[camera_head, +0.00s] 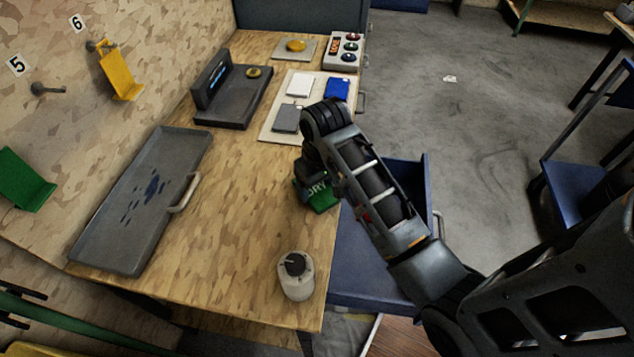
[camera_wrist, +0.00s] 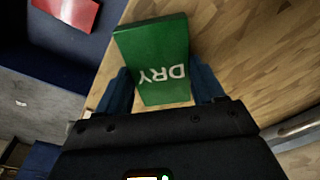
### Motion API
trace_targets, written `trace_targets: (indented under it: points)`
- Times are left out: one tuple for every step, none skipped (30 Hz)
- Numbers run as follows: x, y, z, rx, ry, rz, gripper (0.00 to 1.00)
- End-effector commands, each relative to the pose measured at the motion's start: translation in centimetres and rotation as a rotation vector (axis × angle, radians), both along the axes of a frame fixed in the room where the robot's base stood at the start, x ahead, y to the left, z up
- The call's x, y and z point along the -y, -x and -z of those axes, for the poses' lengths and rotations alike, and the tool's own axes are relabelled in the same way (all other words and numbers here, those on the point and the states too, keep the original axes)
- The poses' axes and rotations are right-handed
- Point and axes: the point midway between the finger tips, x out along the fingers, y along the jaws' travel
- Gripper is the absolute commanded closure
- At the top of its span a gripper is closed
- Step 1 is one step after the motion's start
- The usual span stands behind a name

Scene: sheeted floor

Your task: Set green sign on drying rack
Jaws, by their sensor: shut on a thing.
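The green sign (camera_head: 319,194), marked "DRY", is over the right edge of the wooden workbench, at the end of my arm. In the wrist view the green sign (camera_wrist: 152,48) stands out from between my gripper's two blue fingers, its lettering upside down. My gripper (camera_wrist: 163,92) is shut on it. In the head view my gripper (camera_head: 308,178) is partly hidden behind my wrist. I cannot tell for sure which thing is the drying rack; green rails (camera_head: 70,327) show at the lower left, below the bench.
A grey tray (camera_head: 120,222) with a handle lies on the bench's left. Yellow (camera_head: 119,75) and green (camera_head: 22,180) pieces are on the pegged wall.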

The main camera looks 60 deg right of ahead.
Motion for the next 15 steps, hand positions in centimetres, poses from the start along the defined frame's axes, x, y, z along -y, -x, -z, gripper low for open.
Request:
trace_targets:
  points:
    - [0.00, 0.00, 0.13, 0.000, 0.000, 0.000, 0.66]
    - [0.00, 0.01, 0.19, 0.000, 0.000, 0.000, 0.66]
    - [0.00, 0.01, 0.26, 0.000, 0.000, 0.000, 0.66]
    - [0.00, 0.00, 0.31, 0.000, 0.000, 0.000, 0.66]
    - [0.00, 0.00, 0.37, 0.000, 0.000, 0.000, 0.66]
    - [0.00, 0.00, 0.44, 0.000, 0.000, 0.000, 0.66]
    - [0.00, -0.01, 0.41, 0.001, 0.000, 0.000, 0.30]
    - [0.01, -0.02, 0.39, 0.001, 0.000, 0.000, 0.27]
    - [0.01, -0.01, 0.38, 0.001, 0.000, 0.000, 0.23]
    - [0.01, -0.01, 0.38, 0.001, 0.000, 0.000, 0.21]
    - [0.01, -0.01, 0.38, 0.001, 0.000, 0.000, 0.18]
    - [0.00, -0.01, 0.38, 0.001, 0.000, 0.000, 0.14]
    - [0.01, -0.01, 0.37, 0.001, 0.000, 0.000, 0.11]
    - [0.01, -0.01, 0.37, 0.001, 0.000, 0.000, 0.08]
    - [0.01, -0.01, 0.37, 0.001, 0.000, 0.000, 0.04]
